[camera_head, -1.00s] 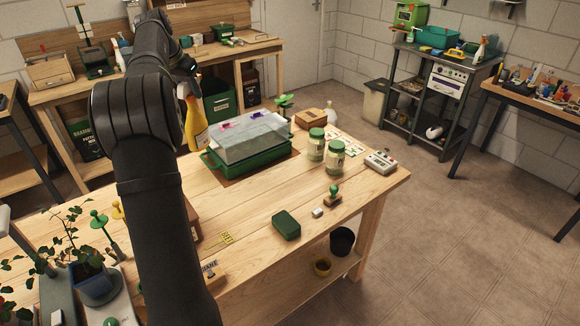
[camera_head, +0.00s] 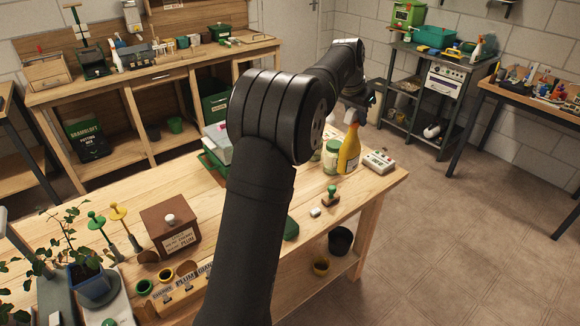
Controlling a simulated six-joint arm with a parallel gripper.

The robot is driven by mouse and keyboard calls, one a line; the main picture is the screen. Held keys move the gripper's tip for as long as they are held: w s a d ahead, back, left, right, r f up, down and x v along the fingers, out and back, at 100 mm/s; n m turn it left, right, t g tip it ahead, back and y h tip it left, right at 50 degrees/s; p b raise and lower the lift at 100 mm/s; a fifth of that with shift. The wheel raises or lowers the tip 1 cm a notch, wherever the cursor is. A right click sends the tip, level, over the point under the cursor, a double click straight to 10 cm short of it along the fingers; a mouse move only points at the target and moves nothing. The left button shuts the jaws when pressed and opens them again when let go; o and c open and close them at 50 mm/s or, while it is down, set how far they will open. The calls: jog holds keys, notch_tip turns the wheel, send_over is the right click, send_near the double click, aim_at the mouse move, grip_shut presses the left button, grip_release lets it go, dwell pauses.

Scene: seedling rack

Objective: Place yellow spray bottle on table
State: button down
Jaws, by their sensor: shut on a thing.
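The yellow spray bottle (camera_head: 348,152) hangs upright at the right part of the wooden table (camera_head: 358,193), between a jar and a grey-white device. My gripper (camera_head: 356,108) is at the bottle's top and shut on it. The fingers are small and partly dark against the background. I cannot tell whether the bottle's base touches the table or is just above it.
A grey-white device (camera_head: 379,161) sits close right. A green-handled stamp (camera_head: 330,196) and a white block (camera_head: 315,212) lie in front. My arm hides much of the propagator tray (camera_head: 213,166).

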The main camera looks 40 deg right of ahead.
jog(key=s+d+f+m, duration=0.1)
jog(key=s+d, duration=0.4)
jog(key=s, duration=0.6)
jog(key=w+f, duration=1.1)
jog(key=shift+d+f, duration=0.2)
jog(key=shift+d, duration=0.1)
jog(key=shift+f, duration=0.1)
jog(key=c, duration=1.4)
grip_release()
jog(key=shift+f, duration=0.15)
jog(key=shift+c, duration=0.2)
jog(key=o, duration=0.3)
jog(key=shift+o, duration=0.2)
jog(key=v, duration=1.2)
jog(key=shift+w+r, duration=0.25)
